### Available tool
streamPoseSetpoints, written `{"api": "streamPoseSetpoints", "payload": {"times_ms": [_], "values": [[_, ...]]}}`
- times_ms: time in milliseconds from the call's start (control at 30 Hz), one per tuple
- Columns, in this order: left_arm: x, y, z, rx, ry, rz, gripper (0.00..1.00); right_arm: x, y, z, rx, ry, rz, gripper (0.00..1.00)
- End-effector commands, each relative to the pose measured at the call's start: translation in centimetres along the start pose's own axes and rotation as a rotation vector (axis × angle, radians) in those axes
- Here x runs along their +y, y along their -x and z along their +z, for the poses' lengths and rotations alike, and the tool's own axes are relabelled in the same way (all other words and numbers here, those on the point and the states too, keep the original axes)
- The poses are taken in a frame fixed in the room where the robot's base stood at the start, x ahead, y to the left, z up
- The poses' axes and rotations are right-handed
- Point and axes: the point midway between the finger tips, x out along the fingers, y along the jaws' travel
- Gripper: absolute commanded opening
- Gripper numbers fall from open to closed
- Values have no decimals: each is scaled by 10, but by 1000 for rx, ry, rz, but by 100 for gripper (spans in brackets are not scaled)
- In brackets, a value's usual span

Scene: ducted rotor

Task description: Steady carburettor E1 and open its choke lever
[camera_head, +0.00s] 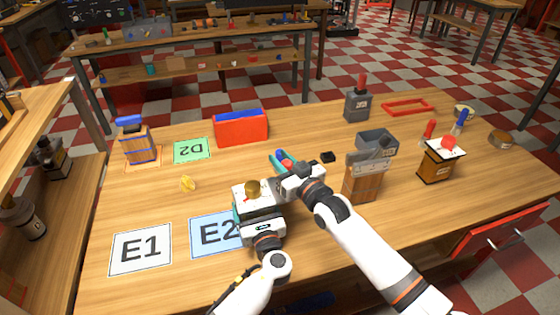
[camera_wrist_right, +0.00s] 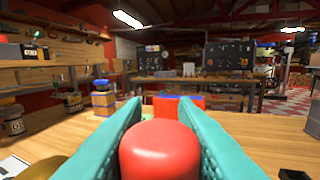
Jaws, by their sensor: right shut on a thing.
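A block with a white top and a brass knob (camera_head: 253,189) stands on the table behind the E2 card; I cannot tell whether it is carburettor E1. My left gripper (camera_head: 240,214) is at this block, one teal finger showing along its left side; its jaw opening is hidden. My right gripper (camera_head: 283,160) is just right of and behind the block. Its teal fingers are shut on a red rounded knob (camera_wrist_right: 160,150), which fills the gap in the right wrist view. What the knob joins is hidden, and no lever is clearly seen.
The E1 card (camera_head: 140,249) lies bare at the front left; the E2 card (camera_head: 207,233) is partly covered. A red and blue bin (camera_head: 241,128), a green D2 card (camera_head: 192,151) and a yellow piece (camera_head: 187,183) lie behind. A wooden block with a grey top (camera_head: 362,184) stands to the right.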

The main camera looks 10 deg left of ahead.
Motion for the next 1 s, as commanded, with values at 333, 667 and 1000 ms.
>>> {"api": "streamPoseSetpoints", "payload": {"times_ms": [333, 667, 1000], "values": [[0, 0, 0, 0, 1, -1, 55, -19, 5, -2, -75, -286, -7, 0], [0, 0, 0, 0, 1, -1, 55, -36, 10, -10, -154, -584, -15, 0], [0, 0, 0, 0, 1, -1, 55, -48, 14, -18, -215, -810, -20, 0]]}}
